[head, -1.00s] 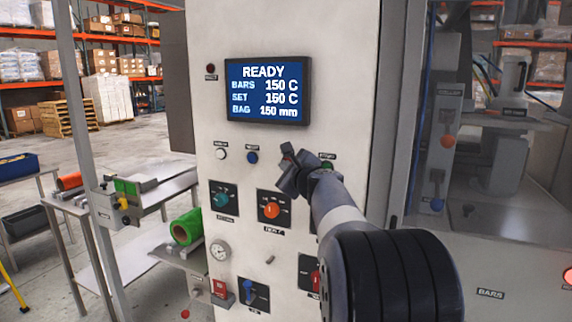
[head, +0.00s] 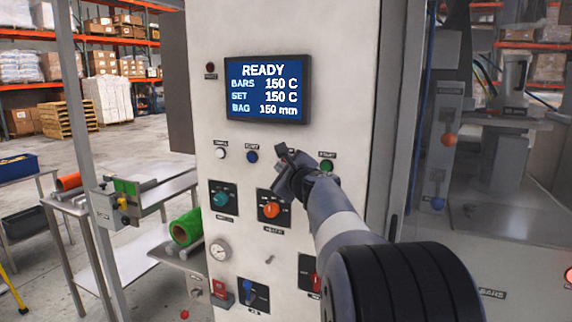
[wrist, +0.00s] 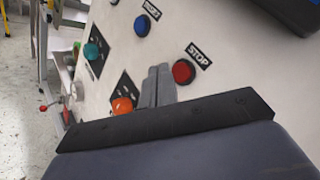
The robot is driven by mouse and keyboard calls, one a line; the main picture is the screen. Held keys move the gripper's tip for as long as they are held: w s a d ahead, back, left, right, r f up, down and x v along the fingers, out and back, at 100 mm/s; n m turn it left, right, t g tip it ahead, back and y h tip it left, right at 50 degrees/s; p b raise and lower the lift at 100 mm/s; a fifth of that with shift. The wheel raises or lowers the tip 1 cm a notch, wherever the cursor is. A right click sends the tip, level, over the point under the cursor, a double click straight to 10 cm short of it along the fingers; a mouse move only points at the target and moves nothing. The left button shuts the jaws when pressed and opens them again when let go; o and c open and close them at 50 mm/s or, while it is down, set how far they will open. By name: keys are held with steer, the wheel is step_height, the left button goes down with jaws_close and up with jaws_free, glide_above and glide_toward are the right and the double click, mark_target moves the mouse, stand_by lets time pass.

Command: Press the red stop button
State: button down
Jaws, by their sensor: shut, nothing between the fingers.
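The red stop button (wrist: 183,71) shows in the wrist view, round and set in the pale panel beside a black label reading STOP. Whether the fingers touch the panel cannot be told.
Near the button are a blue button (wrist: 142,26), a green button (head: 326,166), a white button (head: 221,154), an orange knob (head: 270,210) and a teal knob (head: 221,199). The display (head: 267,89) reads READY. A green roll (head: 187,228) lies at lower left.

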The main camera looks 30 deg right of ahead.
steer(key=shift+s+a+b, duration=0.15)
steer(key=shift+s+a, duration=0.5)
steer(key=shift+a, duration=0.15)
steer(key=shift+s+a+b, duration=0.15)
steer(key=shift+s+a, duration=0.45)
steer(key=shift+a, duration=0.2)
steer(key=s+a, duration=0.2)
steer(key=a, duration=0.1)
steer(key=shift+s, duration=0.15)
